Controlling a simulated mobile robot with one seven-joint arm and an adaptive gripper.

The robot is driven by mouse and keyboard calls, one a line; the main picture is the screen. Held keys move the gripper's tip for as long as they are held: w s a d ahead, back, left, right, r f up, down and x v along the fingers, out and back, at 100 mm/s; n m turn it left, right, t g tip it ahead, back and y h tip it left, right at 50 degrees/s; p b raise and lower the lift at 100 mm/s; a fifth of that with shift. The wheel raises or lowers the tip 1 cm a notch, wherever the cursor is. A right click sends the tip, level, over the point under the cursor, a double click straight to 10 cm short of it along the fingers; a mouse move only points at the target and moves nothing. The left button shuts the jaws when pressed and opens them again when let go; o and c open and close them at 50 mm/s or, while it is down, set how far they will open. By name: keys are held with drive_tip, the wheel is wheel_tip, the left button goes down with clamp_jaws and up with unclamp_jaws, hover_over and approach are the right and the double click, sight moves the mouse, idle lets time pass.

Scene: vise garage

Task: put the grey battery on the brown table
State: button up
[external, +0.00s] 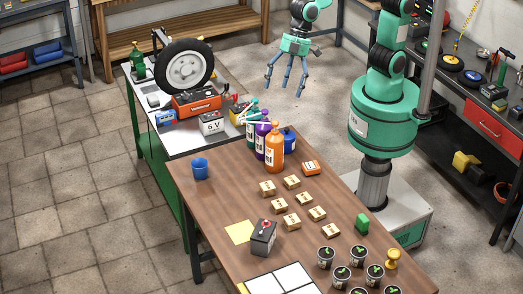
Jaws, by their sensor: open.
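A dark grey battery (263,240) with a red terminal stands upright on the brown table (215,209), beside a yellow sheet. A second, lighter grey battery (211,122) marked 6 V, with a dark top, stands on the white-topped green bench behind the table. My gripper (284,92) is open and empty. It hangs in the air with its fingers pointing down, right of the bench in the picture and apart from both batteries.
On the green bench (158,140) are a wheel (184,64), a red toolbox (196,103) and a blue box. Orange, purple and green bottles (275,152) stand at the table's far edge. Several small boxes (292,222) and potted plants (342,275) fill the table's right side. Its left-middle is clear near the blue cup (200,168).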

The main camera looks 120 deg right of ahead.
drive_tip(key=s+d+r+m, duration=0.1)
drive_tip(key=s+d, duration=0.4)
drive_tip(key=s, duration=0.5)
drive_tip(key=s+d+r+m+h, duration=0.1)
drive_tip(key=s+d, duration=0.4)
drive_tip(key=s, duration=0.5)
drive_tip(key=s+d+r+m+t+h, duration=0.1)
drive_tip(key=s+d, duration=0.4)
drive_tip(key=s, duration=0.5)
drive_tip(key=shift+s+d+r+m, duration=0.15)
drive_tip(key=shift+s+r+m, duration=0.15)
drive_tip(key=shift+r+m, duration=0.5)
drive_tip(key=shift+f, duration=0.2)
drive_tip(key=shift+f+b, duration=0.3)
